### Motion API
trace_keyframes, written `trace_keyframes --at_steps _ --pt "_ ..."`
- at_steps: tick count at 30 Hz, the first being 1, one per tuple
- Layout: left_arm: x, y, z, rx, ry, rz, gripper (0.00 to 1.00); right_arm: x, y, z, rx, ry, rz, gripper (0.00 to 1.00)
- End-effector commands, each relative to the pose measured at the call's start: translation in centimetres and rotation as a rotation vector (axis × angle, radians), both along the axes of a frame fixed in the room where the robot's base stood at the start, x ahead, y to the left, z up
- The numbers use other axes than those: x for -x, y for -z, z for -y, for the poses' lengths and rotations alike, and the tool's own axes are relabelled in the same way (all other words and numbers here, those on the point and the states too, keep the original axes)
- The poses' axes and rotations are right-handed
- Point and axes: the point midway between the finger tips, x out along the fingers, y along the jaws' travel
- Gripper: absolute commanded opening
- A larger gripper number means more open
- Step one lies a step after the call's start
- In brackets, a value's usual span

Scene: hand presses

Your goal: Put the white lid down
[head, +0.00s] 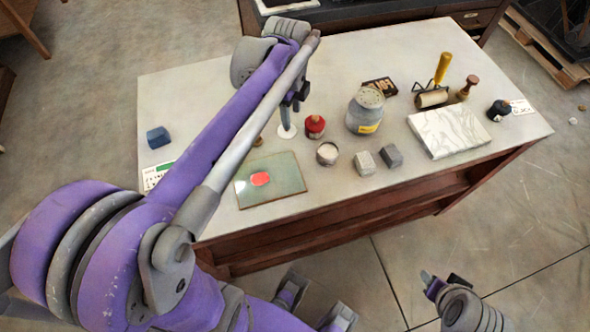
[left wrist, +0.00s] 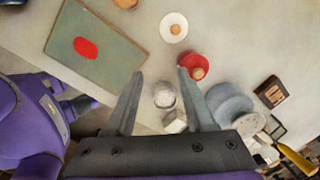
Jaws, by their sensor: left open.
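The white lid (head: 287,131) is a small pale disc on the table, beside the red-capped jar (head: 315,126). In the left wrist view the lid (left wrist: 173,29) shows from above with a tan knob, and appears to lie flat. My left gripper (head: 293,105) is above this spot; its fingers partly cover the lid in the head view. In the left wrist view the left gripper (left wrist: 160,74) is open with nothing between its fingers, and the lid is apart from the fingertips. An open jar with white contents (head: 327,153) stands nearby. My right gripper (head: 441,283) is off the table's front.
Close by are a glass plate with a red patch (head: 272,183), two grey cubes (head: 376,160) and a large grey jar (head: 365,112). A roller (head: 433,95) and a marble slab (head: 449,131) are to the right. The table's far middle is clear.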

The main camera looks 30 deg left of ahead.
Motion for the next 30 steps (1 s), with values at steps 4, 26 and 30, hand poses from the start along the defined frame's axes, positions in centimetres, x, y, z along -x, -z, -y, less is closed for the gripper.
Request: trace_keyframes --at_steps 4,26,30 --pt "4.1 1.3 4.3 0.04 -0.375 0.111 0.54 0.0 0.0 0.0 0.0 0.0 0.0 0.5" --pt "14.4 8.2 11.6 0.406 -1.397 0.318 0.54 0.0 0.0 0.0 0.0 0.0 0.0 0.5" --pt "14.4 8.1 11.6 0.405 -1.396 0.318 0.54 0.0 0.0 0.0 0.0 0.0 0.0 0.5"
